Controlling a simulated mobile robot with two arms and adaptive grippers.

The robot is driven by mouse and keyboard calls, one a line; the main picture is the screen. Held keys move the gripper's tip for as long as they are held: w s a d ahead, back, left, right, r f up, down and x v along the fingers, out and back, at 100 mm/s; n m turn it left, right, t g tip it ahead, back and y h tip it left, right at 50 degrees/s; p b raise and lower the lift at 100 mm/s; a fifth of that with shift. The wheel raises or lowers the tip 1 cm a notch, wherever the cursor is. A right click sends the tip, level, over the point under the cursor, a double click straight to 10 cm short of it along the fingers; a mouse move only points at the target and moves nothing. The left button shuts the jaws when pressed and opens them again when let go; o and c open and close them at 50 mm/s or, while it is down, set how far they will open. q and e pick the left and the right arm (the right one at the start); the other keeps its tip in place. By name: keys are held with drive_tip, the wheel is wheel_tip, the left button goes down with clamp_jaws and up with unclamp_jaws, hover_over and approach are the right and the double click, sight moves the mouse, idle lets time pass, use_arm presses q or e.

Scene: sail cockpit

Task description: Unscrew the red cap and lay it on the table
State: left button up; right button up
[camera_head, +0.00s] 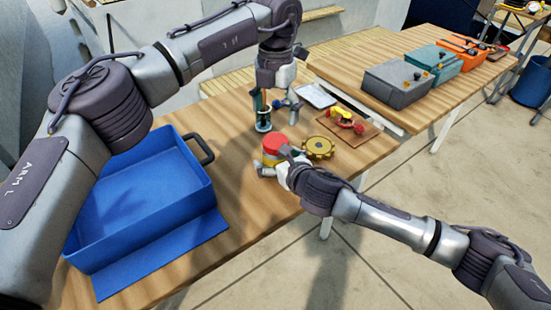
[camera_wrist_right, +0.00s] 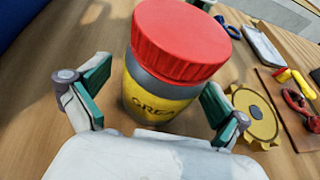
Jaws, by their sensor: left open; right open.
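A yellow jar (camera_wrist_right: 152,108) with a grey band and partly visible lettering stands upright on the wooden table (camera_head: 235,160). The red cap (camera_wrist_right: 180,42) sits on top of it; the cap also shows in the head view (camera_head: 274,143). My right gripper (camera_wrist_right: 155,92) is open, with one finger on each side of the jar's body below the cap. Contact cannot be told. In the head view my right gripper (camera_head: 277,166) partly hides the jar. My left gripper (camera_head: 268,104) is open, pointing down behind the jar, apart from the cap; its fingertips are hard to make out.
A yellow toothed disc (camera_head: 319,148) lies right of the jar. Behind it are a brown board (camera_head: 350,122) with red and yellow parts and a pale tablet-like item (camera_head: 315,95). A large blue bin (camera_head: 140,213) stands left. Bare tabletop shows between bin and jar.

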sight(276, 140)
drive_tip(key=shift+w+a+f, duration=0.1)
drive_tip(key=shift+w+f, duration=0.05)
drive_tip(key=shift+w, duration=0.15)
clamp_jaws()
use_arm(q)
drive_tip(key=m, duration=2.1)
drive_tip(key=shift+m, duration=0.4)
drive_tip(key=m, duration=0.4)
drive_tip(key=shift+m, duration=0.3)
drive_tip(key=m, duration=0.4)
drive_tip(key=shift+f+m, duration=0.1)
drive_tip(key=shift+m, duration=0.3)
drive_tip(key=shift+f, duration=3.95)
